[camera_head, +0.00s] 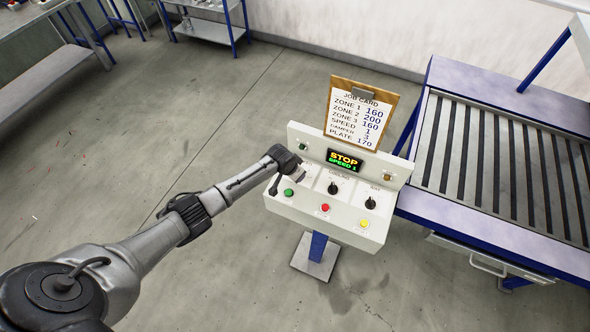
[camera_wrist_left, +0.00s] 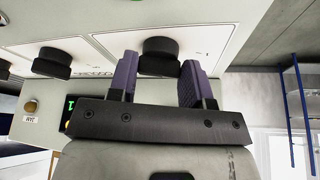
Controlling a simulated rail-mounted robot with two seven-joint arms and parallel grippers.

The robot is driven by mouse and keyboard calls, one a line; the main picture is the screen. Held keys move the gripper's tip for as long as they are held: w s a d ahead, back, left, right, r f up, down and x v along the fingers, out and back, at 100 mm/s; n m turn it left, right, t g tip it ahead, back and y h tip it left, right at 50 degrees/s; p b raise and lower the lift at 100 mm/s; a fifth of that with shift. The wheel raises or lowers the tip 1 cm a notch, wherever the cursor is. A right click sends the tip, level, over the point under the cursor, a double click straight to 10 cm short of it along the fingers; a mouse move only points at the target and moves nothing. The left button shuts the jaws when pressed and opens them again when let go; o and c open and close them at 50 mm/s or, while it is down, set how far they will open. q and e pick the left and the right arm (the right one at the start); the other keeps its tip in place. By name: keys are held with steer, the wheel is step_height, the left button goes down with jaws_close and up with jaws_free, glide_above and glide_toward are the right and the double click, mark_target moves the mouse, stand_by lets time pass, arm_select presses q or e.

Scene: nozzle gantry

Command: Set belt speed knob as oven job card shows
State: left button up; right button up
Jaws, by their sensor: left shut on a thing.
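The control panel (camera_head: 315,206) has a row of black knobs; the middle knob (camera_head: 333,188) and right knob (camera_head: 370,203) show. The left knob (camera_wrist_left: 158,58) is hidden behind my arm in the head view. My left gripper (camera_head: 297,173) is shut on it, one purple finger on each side in the left wrist view. The knob labels are too small to read surely. The display (camera_head: 344,161) reads "STOP" and "SPEED 1". The job card (camera_head: 357,116) on a clipboard lists zones 160, 200, 160, speed 1, damper 3, plate 170. My right gripper is out of view.
Green (camera_head: 289,192), red (camera_head: 325,208) and yellow (camera_head: 363,223) buttons line the panel's front, close below the knobs. A roller conveyor (camera_head: 440,205) stands right of the panel. Benches stand at the far left.

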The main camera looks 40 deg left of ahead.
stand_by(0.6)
arm_select(q)
steer(key=o, duration=0.9)
steer(key=shift+r, duration=0.1)
steer(key=shift+s+r, duration=0.15)
steer(key=shift+r, duration=0.15)
steer(key=v, duration=1.3)
steer(key=shift+d, duration=0.1)
